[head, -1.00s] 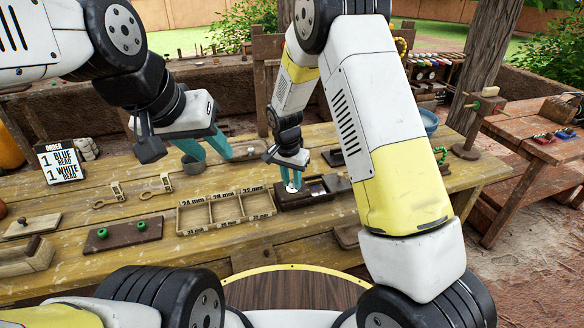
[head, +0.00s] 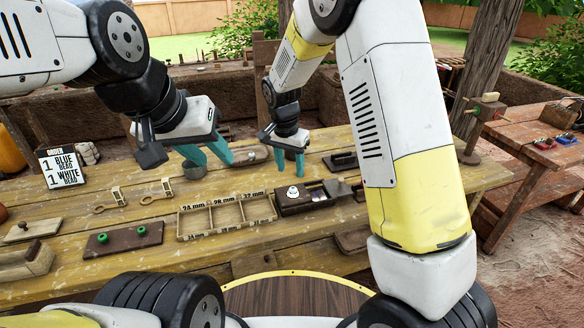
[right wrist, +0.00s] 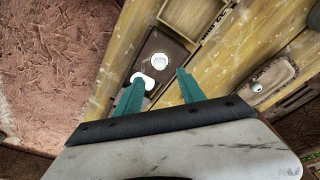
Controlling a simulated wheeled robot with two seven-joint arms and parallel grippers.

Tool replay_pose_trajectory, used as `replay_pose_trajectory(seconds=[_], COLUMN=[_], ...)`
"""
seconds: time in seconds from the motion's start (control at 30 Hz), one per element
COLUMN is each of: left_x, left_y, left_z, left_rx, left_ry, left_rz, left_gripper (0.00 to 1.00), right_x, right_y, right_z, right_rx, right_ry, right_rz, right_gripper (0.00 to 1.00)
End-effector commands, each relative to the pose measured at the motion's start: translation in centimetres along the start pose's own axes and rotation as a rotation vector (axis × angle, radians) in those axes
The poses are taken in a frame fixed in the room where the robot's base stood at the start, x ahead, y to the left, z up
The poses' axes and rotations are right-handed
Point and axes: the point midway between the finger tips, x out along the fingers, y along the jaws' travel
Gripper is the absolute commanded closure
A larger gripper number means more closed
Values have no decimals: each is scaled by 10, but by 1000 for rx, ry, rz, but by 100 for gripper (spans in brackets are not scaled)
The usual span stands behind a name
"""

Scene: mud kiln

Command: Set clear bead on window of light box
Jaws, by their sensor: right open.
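The light box (head: 283,208) is a dark brown block on the bench, right of the compartment tray. A round white window (head: 293,195) shows on its left part. The clear bead (head: 293,189) appears as a small pale shape on this window; in the right wrist view the bead (right wrist: 159,61) looks like a pale ring inside the bright circle. My right gripper (head: 290,174) is open and empty, above and behind the bead, apart from it. Its fingers (right wrist: 160,77) also show in the right wrist view.
The compartment tray (head: 228,233) with size labels stands left of the light box. A board with two green beads (head: 123,238), wooden calipers (head: 110,199) and an order sign (head: 61,167) lie further left. An oval dish (right wrist: 277,73) holds a shiny ball.

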Motion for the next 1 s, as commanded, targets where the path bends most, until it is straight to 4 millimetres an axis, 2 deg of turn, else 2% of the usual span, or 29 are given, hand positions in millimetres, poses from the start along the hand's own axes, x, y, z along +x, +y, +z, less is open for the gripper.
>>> replay_pose_trajectory(seconds=[0.1, 0.27, 0.37, 0.47, 0.67, 0.8, 1.0], left_x=[0, 0, 0, 0, 0, 0, 0], left_y=[0, 0, 0, 0, 0, 0, 0], left_z=[0, 0, 0, 0, 0, 0, 0], left_rx=[0, 0, 0, 0, 0, 0, 0], left_ry=[0, 0, 0, 0, 0, 0, 0], left_rz=[0, 0, 0, 0, 0, 0, 0], left_gripper=[64, 64, 64, 64, 64, 64, 64], right_x=[-20, -35, -49, -76, -145, -183, -214], right_y=[0, 1, 10, 33, 105, 154, 214], right_z=[0, 0, -2, -2, 13, 37, 82], right_rx=[0, 0, -7, -31, -137, -227, -358], right_ry=[1, 1, -3, -8, 23, 87, 219], right_rz=[-2, -3, -22, -72, -214, -294, -357], right_gripper=[53, 53, 53, 53, 53, 53, 53])
